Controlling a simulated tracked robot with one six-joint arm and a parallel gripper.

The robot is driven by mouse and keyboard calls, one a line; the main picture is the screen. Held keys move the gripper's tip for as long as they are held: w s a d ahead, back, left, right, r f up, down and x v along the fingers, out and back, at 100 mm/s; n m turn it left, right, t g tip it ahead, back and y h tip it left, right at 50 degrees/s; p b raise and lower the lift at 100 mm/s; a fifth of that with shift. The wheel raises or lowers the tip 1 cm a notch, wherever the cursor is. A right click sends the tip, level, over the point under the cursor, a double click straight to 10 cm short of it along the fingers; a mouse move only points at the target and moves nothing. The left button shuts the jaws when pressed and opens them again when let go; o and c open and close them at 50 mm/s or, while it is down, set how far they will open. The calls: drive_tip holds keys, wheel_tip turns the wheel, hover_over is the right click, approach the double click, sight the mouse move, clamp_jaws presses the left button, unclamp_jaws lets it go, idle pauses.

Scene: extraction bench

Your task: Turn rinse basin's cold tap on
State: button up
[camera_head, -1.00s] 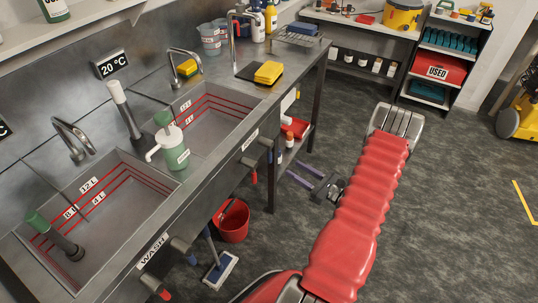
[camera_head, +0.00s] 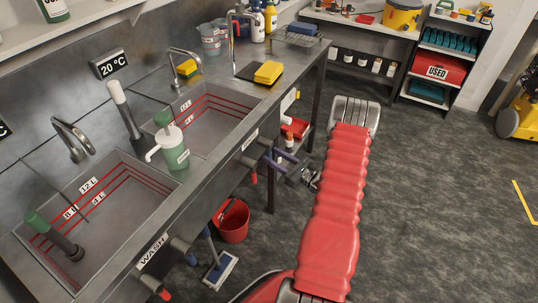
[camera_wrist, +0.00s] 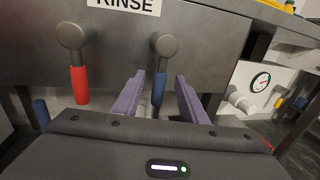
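The rinse basin (camera_head: 212,125) is the farther sink in the head view, with its label on the bench front. In the wrist view, the RINSE label (camera_wrist: 125,4) sits above two lever taps, both hanging down. The cold tap, with a blue handle (camera_wrist: 158,88), is on the right. The hot tap, with a red handle (camera_wrist: 79,86), is on the left and also shows in the head view (camera_head: 253,178). My gripper (camera_wrist: 159,93) is open, its purple fingers on either side of the blue handle with gaps visible. In the head view, my gripper (camera_head: 276,160) is at the bench front.
The wash basin (camera_head: 105,205) is nearer, with its own taps below the WASH label (camera_head: 152,250). A red bucket (camera_head: 232,220) and a mop (camera_head: 220,268) stand under the bench. A white box with a gauge (camera_wrist: 265,85) is at right in the wrist view.

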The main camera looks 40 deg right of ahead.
drive_tip(key=shift+w+a, duration=0.2)
drive_tip(key=shift+w, duration=1.2)
clamp_jaws()
drive_tip(key=shift+a, duration=0.15)
drive_tip(key=shift+d, duration=0.2)
